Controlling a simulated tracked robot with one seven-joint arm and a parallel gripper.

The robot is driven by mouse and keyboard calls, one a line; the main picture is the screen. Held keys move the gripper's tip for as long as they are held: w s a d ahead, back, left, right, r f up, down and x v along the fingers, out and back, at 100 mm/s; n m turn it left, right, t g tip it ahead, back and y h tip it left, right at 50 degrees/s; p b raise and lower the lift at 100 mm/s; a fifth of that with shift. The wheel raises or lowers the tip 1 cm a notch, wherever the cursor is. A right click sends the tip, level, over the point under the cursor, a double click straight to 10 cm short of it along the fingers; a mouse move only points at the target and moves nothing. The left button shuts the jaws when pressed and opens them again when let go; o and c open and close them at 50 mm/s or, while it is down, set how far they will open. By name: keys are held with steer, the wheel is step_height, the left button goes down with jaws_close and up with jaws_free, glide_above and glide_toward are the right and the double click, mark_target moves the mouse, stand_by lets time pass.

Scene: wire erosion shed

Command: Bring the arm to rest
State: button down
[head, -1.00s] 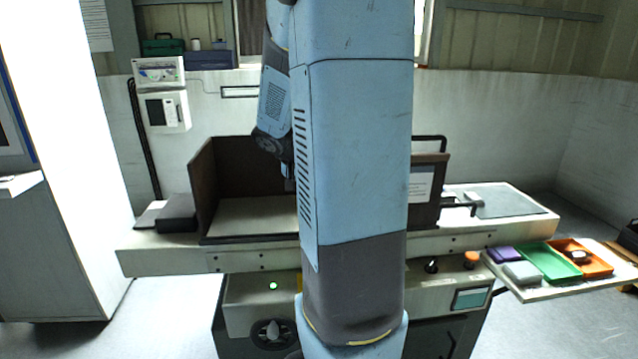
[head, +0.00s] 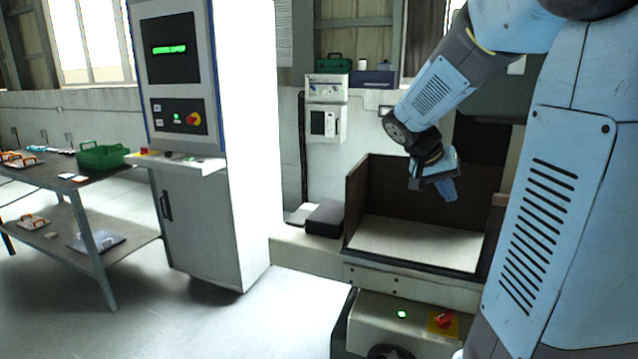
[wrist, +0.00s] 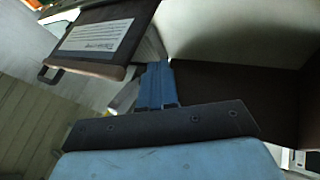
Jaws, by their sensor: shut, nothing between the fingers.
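My blue arm reaches in from the right of the head view. My gripper (head: 446,192) hangs above the open brown machine tank (head: 372,205), over its pale floor and in front of its dark back wall. In the wrist view the blue fingers of my gripper (wrist: 155,70) lie together, with nothing held between them. The tank's brown door panel with a white label (wrist: 98,36) shows at the upper left there.
A tall white control cabinet (head: 248,150) with a green-lit screen stands left of the machine. A workbench (head: 95,180) with a green crate (head: 103,156) is farther left. A dark box (head: 325,217) sits beside the tank. The floor between is clear.

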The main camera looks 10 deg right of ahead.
steer(key=s+a+r+n+t+y, duration=0.1)
steer(key=s+a+n+t+y, duration=0.4)
steer(key=s+a, duration=1.1)
steer(key=shift+s+a+r+n+y, duration=0.3)
steer(key=shift+a+n+y, duration=1.05)
steer(key=shift+a, duration=0.8)
